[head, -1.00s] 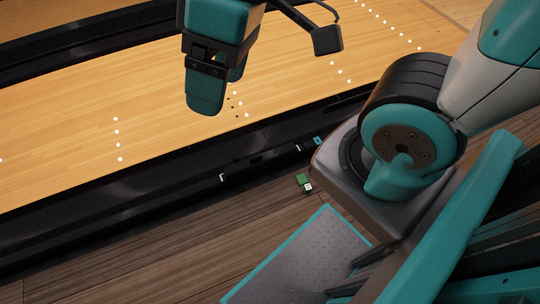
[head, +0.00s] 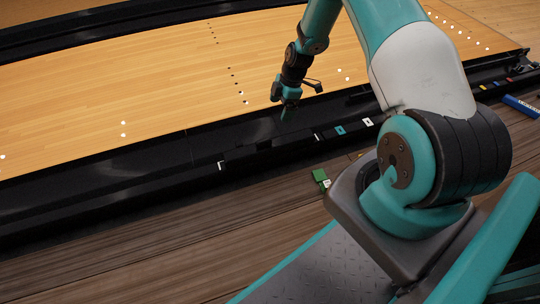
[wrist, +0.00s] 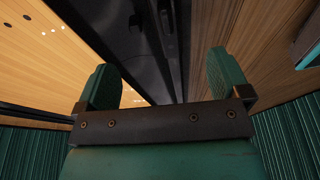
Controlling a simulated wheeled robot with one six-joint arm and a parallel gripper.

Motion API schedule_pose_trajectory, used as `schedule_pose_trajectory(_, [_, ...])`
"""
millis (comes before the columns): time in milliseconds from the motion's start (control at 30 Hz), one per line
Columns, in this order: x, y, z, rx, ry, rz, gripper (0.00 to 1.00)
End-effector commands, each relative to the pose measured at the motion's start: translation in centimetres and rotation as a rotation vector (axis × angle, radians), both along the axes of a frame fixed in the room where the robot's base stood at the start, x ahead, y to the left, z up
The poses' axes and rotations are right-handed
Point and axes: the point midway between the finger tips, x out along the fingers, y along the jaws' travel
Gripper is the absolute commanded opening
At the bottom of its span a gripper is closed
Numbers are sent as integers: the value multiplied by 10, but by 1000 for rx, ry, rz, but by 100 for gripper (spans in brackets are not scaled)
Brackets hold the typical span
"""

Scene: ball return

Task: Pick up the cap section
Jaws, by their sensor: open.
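No piece stands out clearly as the cap section; a black stretch (head: 245,158) of the lane-side channel between two white marks may be it, but I cannot tell. My gripper (head: 285,99) hangs above the black channel in the head view, pointing down, apart from its surface as far as I can see. In the wrist view my gripper (wrist: 164,80) has its two green fingers wide apart and nothing between them. The black channel (wrist: 150,50) runs beyond the fingers there.
A green block (head: 320,178) with a white tag lies on the brown wood floor (head: 150,235) beside the channel. A teal marker (head: 340,130) and a white one (head: 367,122) are on the channel. A blue object (head: 521,106) lies at the far right. The pale lane (head: 130,75) is clear.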

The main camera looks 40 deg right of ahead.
Motion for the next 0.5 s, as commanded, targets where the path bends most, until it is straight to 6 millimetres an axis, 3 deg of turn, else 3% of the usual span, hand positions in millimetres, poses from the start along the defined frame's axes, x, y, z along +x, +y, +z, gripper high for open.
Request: schedule_pose_trajectory(500, [5,24,-109,-1,-1,11,95])
